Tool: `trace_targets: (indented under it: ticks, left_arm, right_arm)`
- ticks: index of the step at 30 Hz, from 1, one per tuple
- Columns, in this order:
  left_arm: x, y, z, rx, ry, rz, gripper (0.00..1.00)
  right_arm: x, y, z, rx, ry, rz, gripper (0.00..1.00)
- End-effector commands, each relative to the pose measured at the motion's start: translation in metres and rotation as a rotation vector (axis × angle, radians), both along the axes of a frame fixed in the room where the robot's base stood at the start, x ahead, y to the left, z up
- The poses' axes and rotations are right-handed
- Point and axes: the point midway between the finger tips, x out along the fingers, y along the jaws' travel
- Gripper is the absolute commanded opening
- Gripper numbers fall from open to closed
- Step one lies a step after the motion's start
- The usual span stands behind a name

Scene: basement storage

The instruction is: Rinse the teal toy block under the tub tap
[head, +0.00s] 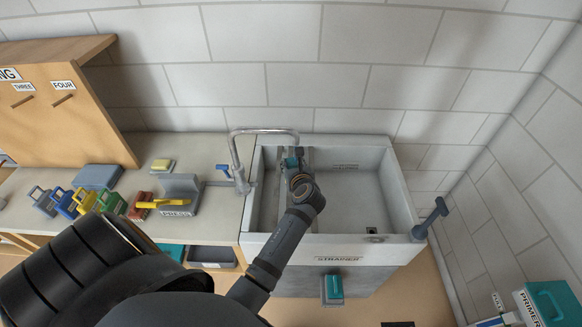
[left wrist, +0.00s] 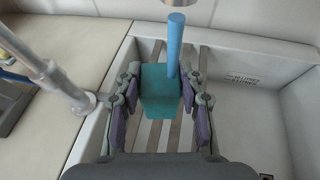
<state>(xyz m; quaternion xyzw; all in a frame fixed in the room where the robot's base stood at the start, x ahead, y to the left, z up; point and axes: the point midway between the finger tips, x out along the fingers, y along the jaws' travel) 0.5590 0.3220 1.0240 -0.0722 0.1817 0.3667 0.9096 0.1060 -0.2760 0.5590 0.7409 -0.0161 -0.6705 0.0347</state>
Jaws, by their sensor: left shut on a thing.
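The teal toy block (left wrist: 158,98) is held between the two fingers of my left gripper (left wrist: 160,104), over the slatted left part of the tub. A solid-looking blue stream (left wrist: 175,45) runs from the tap's spout (left wrist: 180,3) down to the block's top, near its right side. In the head view, my left gripper (head: 293,163) is below the spout end of the metal tap (head: 238,160), and only a little of the block shows. The pale tub (head: 395,190) surrounds the gripper. A blue lever (head: 222,168) is beside the tap base. My right gripper is not in view.
A press (head: 180,188) with a yellow handle and several coloured padlock-like items stand on the counter (head: 215,210) to the left. A grey-blue handle (head: 430,218) sticks out at the tub's right side. The tub's right basin is open. A teal PRIMER container (head: 550,300) is at the lower right.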

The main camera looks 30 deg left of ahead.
Motion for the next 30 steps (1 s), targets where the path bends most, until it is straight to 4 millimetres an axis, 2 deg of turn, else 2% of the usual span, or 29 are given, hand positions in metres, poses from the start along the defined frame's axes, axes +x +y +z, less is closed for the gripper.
trace_targets:
  ticks: [2,13,30]
  left_arm:
    - [0.0,0.003,0.003,0.001,0.0,0.0,0.07]
    - [-0.003,0.005,0.001,-0.001,0.001,0.0,0.07]
    - [-0.055,0.006,0.003,-0.001,0.001,0.0,0.07]
  right_arm:
    - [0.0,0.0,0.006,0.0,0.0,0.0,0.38]
    - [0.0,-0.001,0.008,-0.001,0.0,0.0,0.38]
    - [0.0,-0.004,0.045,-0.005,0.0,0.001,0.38]
